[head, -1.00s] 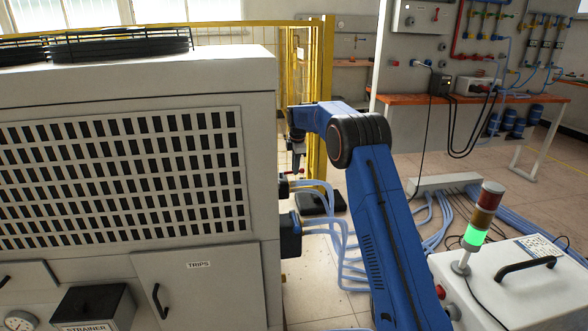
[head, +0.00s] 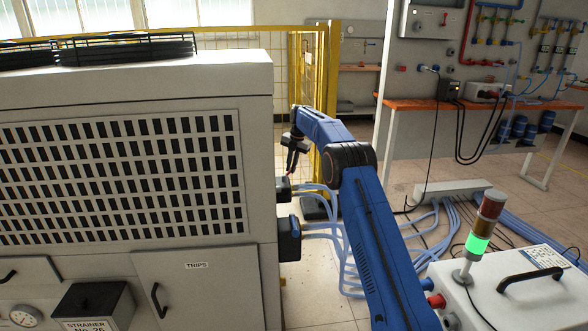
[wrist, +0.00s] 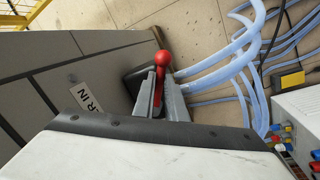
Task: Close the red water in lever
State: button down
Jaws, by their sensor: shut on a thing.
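The red lever (wrist: 159,84) shows in the wrist view as a red handle with a round knob at its end. My gripper (wrist: 160,82) is shut on the lever's handle, with a finger on each side and the knob beyond the fingertips. A label (wrist: 87,99) ending in "R IN" is on the cabinet side to the left of the lever. In the head view my gripper (head: 290,165) is beside the cabinet's far right side, and the lever is mostly hidden there.
The grey cabinet (head: 200,258) fills the left of the head view. Blue hoses (head: 325,228) run from its side to the floor. A yellow fence (head: 325,90) stands behind. A white box with a signal light (head: 480,235) is at the lower right.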

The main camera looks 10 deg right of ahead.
jog(key=a+n, duration=0.1)
jog(key=w+n, duration=0.1)
jog(key=n, duration=0.1)
jog(key=shift+w+a+n+g, duration=0.1)
jog(key=shift+a+n+g, duration=0.2)
jog(key=shift+a, duration=0.1)
jog(key=shift+w+a+n, duration=0.15)
jog(key=shift+a+n, duration=0.45)
jog(key=shift+n, duration=0.6)
jog(key=shift+a+n+g, duration=0.2)
jog(key=shift+n+g, duration=0.1)
jog(key=c, duration=1.8)
grip_release()
jog(key=shift+d, duration=0.15)
